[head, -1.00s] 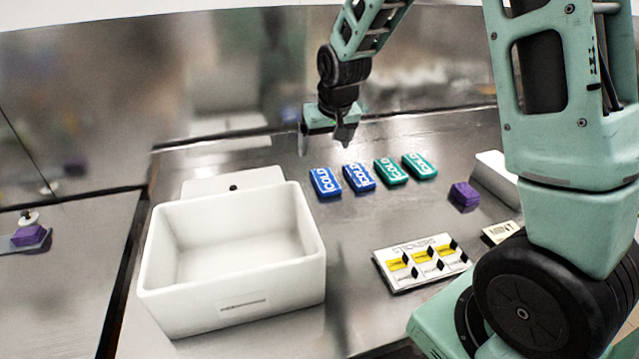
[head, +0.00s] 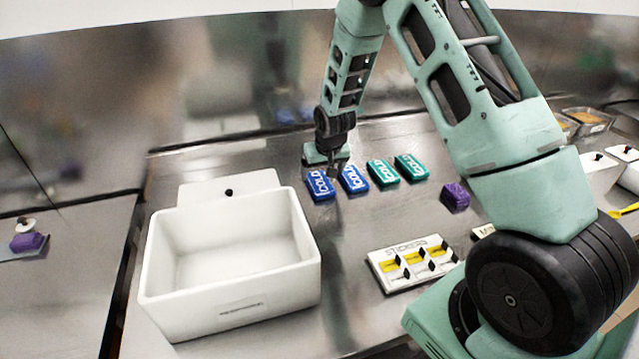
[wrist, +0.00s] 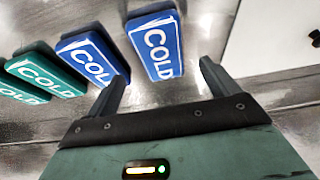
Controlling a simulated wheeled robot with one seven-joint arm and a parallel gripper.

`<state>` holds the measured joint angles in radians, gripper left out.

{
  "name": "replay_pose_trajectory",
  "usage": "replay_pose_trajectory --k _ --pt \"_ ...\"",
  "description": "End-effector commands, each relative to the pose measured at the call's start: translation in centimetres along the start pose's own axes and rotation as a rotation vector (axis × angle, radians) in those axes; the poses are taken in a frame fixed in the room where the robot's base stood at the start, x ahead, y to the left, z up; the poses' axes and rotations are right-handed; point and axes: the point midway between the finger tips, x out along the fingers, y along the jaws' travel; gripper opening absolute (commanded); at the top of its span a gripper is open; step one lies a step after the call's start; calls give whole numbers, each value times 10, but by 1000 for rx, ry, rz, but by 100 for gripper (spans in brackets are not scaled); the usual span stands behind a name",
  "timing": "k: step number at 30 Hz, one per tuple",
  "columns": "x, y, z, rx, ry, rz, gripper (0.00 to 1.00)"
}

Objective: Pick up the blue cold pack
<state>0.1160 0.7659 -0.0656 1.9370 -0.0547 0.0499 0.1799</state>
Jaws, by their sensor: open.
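Two blue cold packs lie side by side on the steel counter. The left one (head: 320,186) also shows in the wrist view (wrist: 156,47), ahead of the fingers and roughly between them. The right one (head: 353,180) appears to its left in the wrist view (wrist: 90,58), with one finger close against its edge or overlapping it in the picture. My gripper (head: 327,172) (wrist: 163,85) is open and empty, low at the packs' far ends. Its exact height above the counter is hard to tell.
Two green cold packs (head: 382,173) (head: 411,167) lie right of the blue ones. A white open bin (head: 160,262) stands left, its lid (head: 230,184) behind. A sticker tray (head: 412,262) and purple block (head: 455,197) lie to the right. A metal wall rises behind.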

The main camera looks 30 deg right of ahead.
Motion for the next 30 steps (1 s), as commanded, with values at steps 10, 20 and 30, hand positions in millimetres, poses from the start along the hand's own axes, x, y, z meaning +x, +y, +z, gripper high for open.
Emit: replay_pose_trajectory --k 10,20,30 --pt "35 -2 0 0 -2 0 87" --pt "52 -2 0 0 0 0 87" --pt "52 -2 0 0 0 0 34"
